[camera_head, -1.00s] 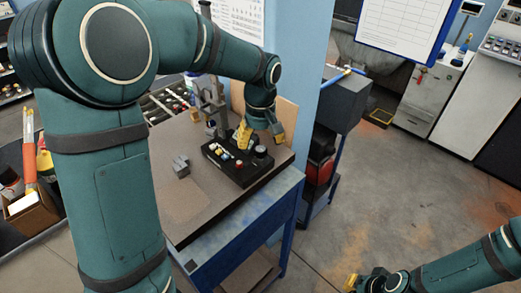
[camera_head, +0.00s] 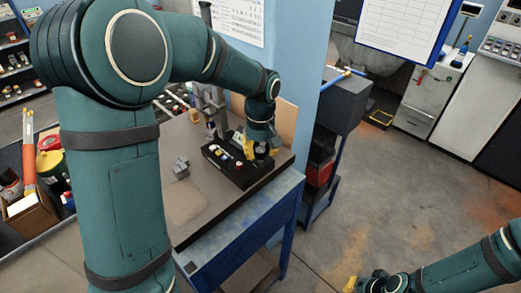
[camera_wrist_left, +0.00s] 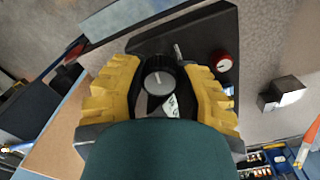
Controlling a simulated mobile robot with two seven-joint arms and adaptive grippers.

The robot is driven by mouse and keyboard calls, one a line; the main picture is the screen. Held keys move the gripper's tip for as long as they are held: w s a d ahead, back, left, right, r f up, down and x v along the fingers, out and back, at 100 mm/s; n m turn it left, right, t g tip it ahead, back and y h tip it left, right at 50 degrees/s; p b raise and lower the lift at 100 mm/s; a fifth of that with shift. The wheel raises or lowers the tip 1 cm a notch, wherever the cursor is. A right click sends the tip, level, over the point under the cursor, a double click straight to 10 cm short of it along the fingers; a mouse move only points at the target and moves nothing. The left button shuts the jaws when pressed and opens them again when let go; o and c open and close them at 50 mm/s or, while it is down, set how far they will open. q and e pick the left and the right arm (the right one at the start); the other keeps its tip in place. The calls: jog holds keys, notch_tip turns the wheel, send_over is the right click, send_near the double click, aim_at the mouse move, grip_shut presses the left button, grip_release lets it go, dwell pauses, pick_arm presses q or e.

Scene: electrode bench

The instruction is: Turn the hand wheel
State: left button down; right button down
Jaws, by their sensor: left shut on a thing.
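The hand wheel is a black round knob with a grey top (camera_wrist_left: 158,84), on a black control box (camera_head: 232,172) on the bench. In the head view the wheel (camera_head: 262,151) shows partly between the fingers. My left gripper (camera_head: 259,148) reaches down onto it from above. In the left wrist view the yellow fingers of the left gripper (camera_wrist_left: 158,90) stand on both sides of the wheel, shut on it. My right gripper (camera_head: 353,284) is low at the bottom edge, away from the bench; its fingers are too cut off to judge.
A red knob (camera_wrist_left: 222,61) sits on the box beside the wheel. A grey block (camera_head: 181,167) lies on the bench left of the box. A stand (camera_head: 213,110) rises behind the box. The front of the bench top (camera_head: 190,205) is clear.

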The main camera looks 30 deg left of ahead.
aim_at(260, 150)
pick_arm(q)
jog(key=m, duration=0.4)
jog(key=shift+m+p, duration=0.4)
jog(key=shift+m, duration=1.3)
jog(key=c, duration=0.6)
grip_release()
notch_tip(260, 150, up, 12)
